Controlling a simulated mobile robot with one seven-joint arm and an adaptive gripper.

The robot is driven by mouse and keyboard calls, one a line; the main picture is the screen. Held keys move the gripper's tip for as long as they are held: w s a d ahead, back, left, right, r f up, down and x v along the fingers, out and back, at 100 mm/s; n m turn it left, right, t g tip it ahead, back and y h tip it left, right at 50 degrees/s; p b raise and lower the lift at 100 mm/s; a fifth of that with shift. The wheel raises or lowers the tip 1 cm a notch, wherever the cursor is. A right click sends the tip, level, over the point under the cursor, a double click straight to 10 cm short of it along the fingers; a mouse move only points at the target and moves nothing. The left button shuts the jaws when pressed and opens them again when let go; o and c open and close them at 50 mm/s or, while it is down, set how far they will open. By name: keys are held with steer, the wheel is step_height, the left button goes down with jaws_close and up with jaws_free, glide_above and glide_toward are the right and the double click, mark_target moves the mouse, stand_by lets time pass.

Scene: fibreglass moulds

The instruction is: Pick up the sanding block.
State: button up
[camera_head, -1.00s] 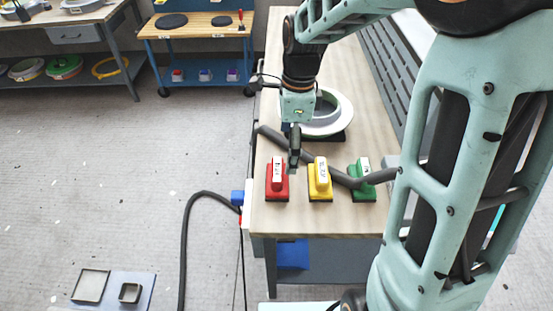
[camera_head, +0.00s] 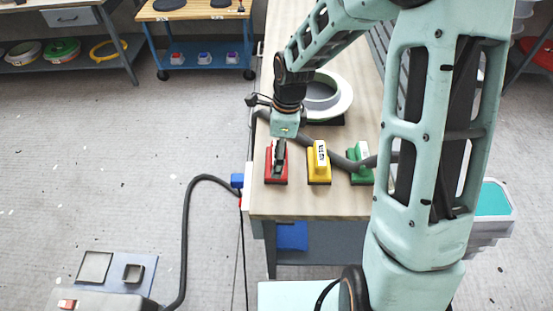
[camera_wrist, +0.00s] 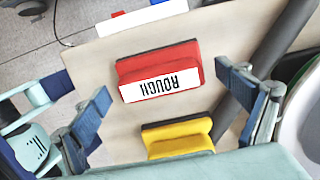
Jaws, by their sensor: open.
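A red sanding block (camera_head: 269,172) with a white label reading ROUGH (camera_wrist: 160,85) sits near the front left of the wooden workbench (camera_head: 300,207). A yellow block (camera_head: 319,164) and a green block (camera_head: 361,166) stand to its right in a row. The yellow one also shows below the red one in the wrist view (camera_wrist: 177,133). My gripper (camera_head: 279,158) is over the red block and hides part of it in the head view. In the wrist view my gripper's fingers (camera_wrist: 162,82) are spread, one on either side of the red block, with nothing held.
A grey hose (camera_head: 335,155) lies across the bench behind the blocks, passing close to the green one. A pale ring-shaped mould (camera_head: 343,100) lies farther back. A blue workbench (camera_head: 205,15) stands across the floor. The bench front before the blocks is clear.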

mark_target(274, 153)
steer(key=shift+a+f, duration=0.1)
steer(key=shift+f, duration=0.2)
steer(key=shift+c, duration=0.2)
steer(key=c, duration=1.3)
steer(key=shift+r, duration=0.2)
steer(key=shift+c, duration=0.2)
steer(key=shift+r, duration=0.25)
step_height(274, 153, up, 3)
steer(key=p, duration=0.2)
steer(key=shift+s+r+p, duration=0.15)
steer(key=shift+r+p, duration=0.05)
steer(key=shift+p, duration=0.2)
steer(key=s+a+r+p, duration=0.2)
steer(key=s+a+r, duration=0.2)
steer(key=s+r, duration=0.4)
steer(key=s, duration=0.5)
steer(key=shift+r+p, duration=0.35)
steer(key=shift+r, duration=0.05)
